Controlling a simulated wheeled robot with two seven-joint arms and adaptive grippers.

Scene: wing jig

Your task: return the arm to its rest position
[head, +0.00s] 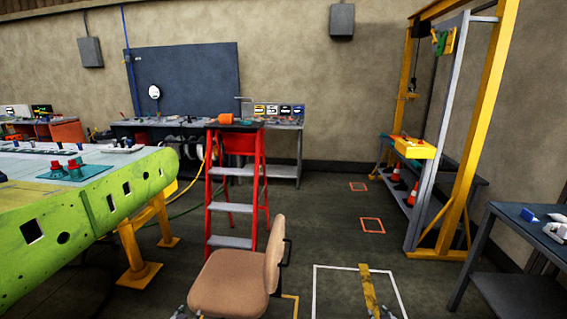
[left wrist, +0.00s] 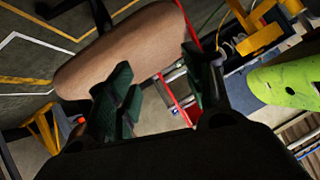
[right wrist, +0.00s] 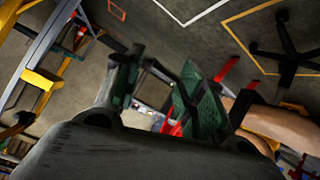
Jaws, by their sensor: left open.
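My left gripper (head: 183,313) shows only as a small tip at the bottom edge of the head view. In the left wrist view its two dark green fingers (left wrist: 157,62) are spread apart with nothing between them. My right gripper (head: 386,312) also shows only as a tip at the bottom edge. In the right wrist view its fingers (right wrist: 162,62) are apart and empty. A tan chair (head: 228,283) stands between the two grippers in the head view. Its seat (left wrist: 120,50) appears beyond the left fingers. I cannot tell the distance. Most of both arms is out of view.
A green wing panel (head: 90,212) on yellow stands is at left. A red stepladder (head: 234,213) stands behind the chair. A yellow gantry (head: 487,130) and a dark table (head: 510,235) are at right. Open floor (head: 330,215) lies between ladder and gantry.

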